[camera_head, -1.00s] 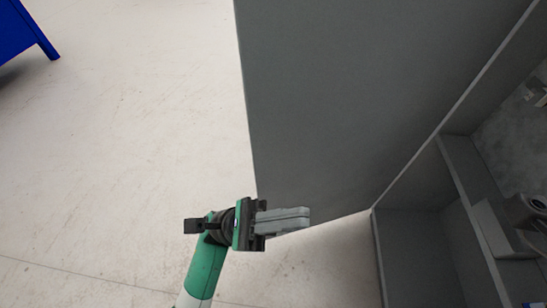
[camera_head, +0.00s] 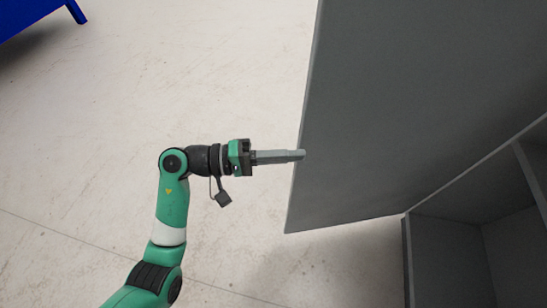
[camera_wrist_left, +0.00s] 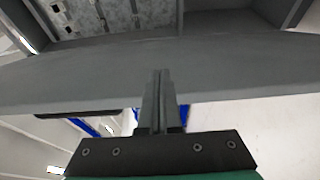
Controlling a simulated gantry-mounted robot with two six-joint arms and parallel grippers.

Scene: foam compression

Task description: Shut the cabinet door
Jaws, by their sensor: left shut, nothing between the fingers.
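The grey cabinet door (camera_head: 400,110) stands open in the head view, swung out to the left of the cabinet (camera_head: 455,245). My left gripper (camera_head: 303,154) is shut and empty, with its fingertips at the door's free edge; whether they touch it I cannot tell. In the left wrist view the shut fingers (camera_wrist_left: 161,75) point at the door (camera_wrist_left: 70,75), which spans the picture as a grey band. The cabinet's inside (camera_wrist_left: 110,15) shows beyond it. My right gripper is not in view.
Pale bare floor (camera_head: 200,80) lies left of the door and is clear. A blue piece of furniture (camera_head: 30,15) stands at the top left of the head view, well away from the door.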

